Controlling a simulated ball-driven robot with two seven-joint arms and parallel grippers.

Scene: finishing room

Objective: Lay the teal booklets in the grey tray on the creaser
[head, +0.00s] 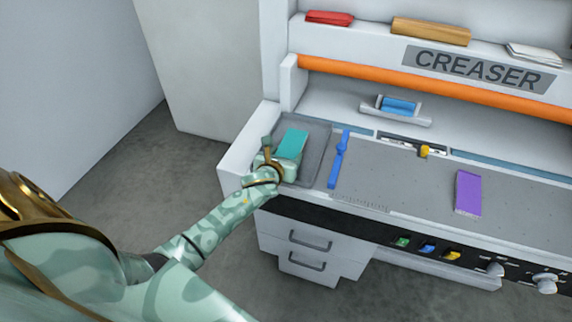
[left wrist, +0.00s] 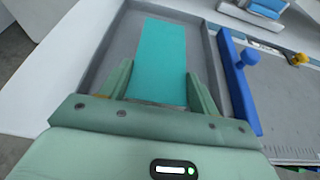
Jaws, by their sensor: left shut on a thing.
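A teal booklet (head: 292,143) is at the grey tray (head: 317,152) on the left end of the creaser. My left gripper (head: 272,160) is shut on this booklet. In the left wrist view the teal booklet (left wrist: 160,60) lies between the two green fingers (left wrist: 157,92) and points away over the tray floor. The tray's rim (left wrist: 213,60) shows around it. I cannot tell whether the booklet touches the tray floor. No other teal booklet shows. My right gripper is not in view.
A blue guide bar (head: 339,158) stands just right of the tray. A purple booklet (head: 467,193) lies on the creaser bed (head: 400,185). A blue item in a holder (head: 397,107) sits behind. Red, tan and white items lie on the top ledge (head: 372,42).

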